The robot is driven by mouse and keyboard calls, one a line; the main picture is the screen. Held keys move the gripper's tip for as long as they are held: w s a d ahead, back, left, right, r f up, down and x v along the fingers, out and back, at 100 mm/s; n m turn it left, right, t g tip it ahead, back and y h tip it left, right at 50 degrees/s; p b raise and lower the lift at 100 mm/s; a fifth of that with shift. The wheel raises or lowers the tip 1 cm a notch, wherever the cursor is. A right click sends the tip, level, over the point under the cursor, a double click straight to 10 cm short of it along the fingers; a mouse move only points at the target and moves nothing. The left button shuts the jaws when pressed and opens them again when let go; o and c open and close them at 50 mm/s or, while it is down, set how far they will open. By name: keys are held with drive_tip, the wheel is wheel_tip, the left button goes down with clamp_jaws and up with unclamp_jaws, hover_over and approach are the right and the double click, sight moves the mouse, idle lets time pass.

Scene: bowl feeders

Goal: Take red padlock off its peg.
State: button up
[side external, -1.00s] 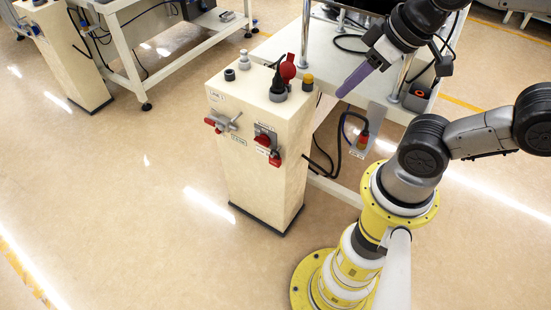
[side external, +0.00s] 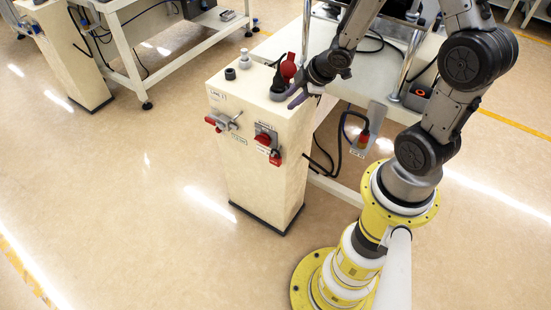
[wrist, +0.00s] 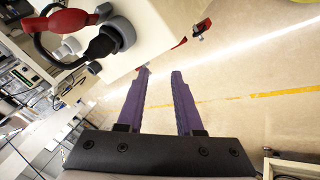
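A cream pillar (side external: 262,185) stands at the middle in the side view. A small red block (side external: 275,160) hangs below a red switch (side external: 264,139) on its front face; it looks like the padlock, but its shackle and peg are too small to make out. My gripper (side external: 297,100) is at the pillar's upper right edge, above and right of that block and apart from it. In the wrist view its two purple fingers (wrist: 160,72) are spread with nothing between them. A red part with a metal piece (wrist: 202,28) shows there beyond the fingertips; I cannot tell which part it is.
On the pillar top stand a red cap (side external: 288,68), a black cable connector (side external: 278,87) and grey fittings (side external: 245,59). A red-handled lever (side external: 216,122) is left on the front face. A white bench (side external: 390,95) stands behind at right. Floor in front is clear.

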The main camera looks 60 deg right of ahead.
wheel_tip(320, 180, down, 8)
drive_tip(key=s+a+n+y, duration=0.1)
drive_tip(key=a+n+y, duration=0.1)
drive_tip(key=y, duration=0.1)
drive_tip(key=m+t+h, duration=0.2)
drive_tip(key=m+t, duration=0.7)
drive_tip(key=m, duration=0.2)
approach(280, 161)
drive_tip(key=w, duration=0.1)
drive_tip(key=x, duration=0.8)
drive_tip(key=shift+w+d+f, duration=0.15)
drive_tip(key=shift+w+f, duration=0.05)
drive_tip(key=shift+f, duration=0.05)
drive_tip(key=x, duration=0.5)
drive_tip(key=shift+w+d+r, duration=0.1)
drive_tip(key=shift+w+r, duration=0.05)
drive_tip(key=shift+w, duration=0.25)
drive_tip(key=shift+c, duration=0.2)
clamp_jaws()
